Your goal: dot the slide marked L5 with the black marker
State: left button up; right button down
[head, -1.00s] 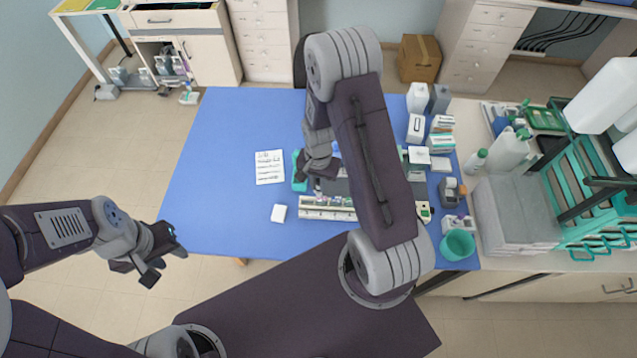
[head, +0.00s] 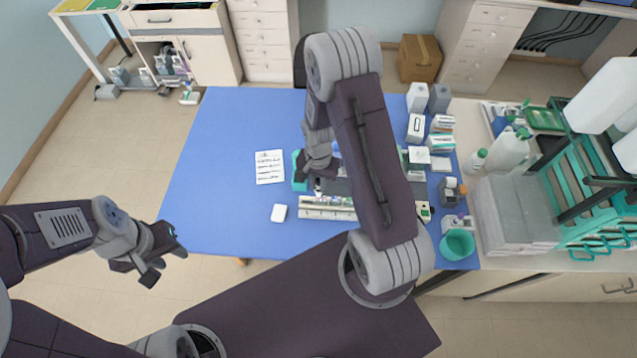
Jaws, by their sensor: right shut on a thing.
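A long pale rack (head: 327,213) with small items along it lies near the middle of the blue table; single slides and the L5 mark are too small to read. My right gripper (head: 317,184) is just behind the rack's left part, pointing down. It is shut on a small thin thing, taken to be the black marker, which is mostly hidden by the fingers. My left gripper (head: 168,266) is open and empty, off the table's front left edge. My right arm hides part of the rack and table.
A written sheet (head: 269,167) and a small white block (head: 279,213) lie left of the rack. A teal tray (head: 298,173) is beside my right gripper. Boxes, bottles and a teal cup (head: 457,245) line the right side. The table's left part is clear.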

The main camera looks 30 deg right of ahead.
jog(key=shift+r+p, duration=2.65)
jog(key=shift+r, duration=0.4)
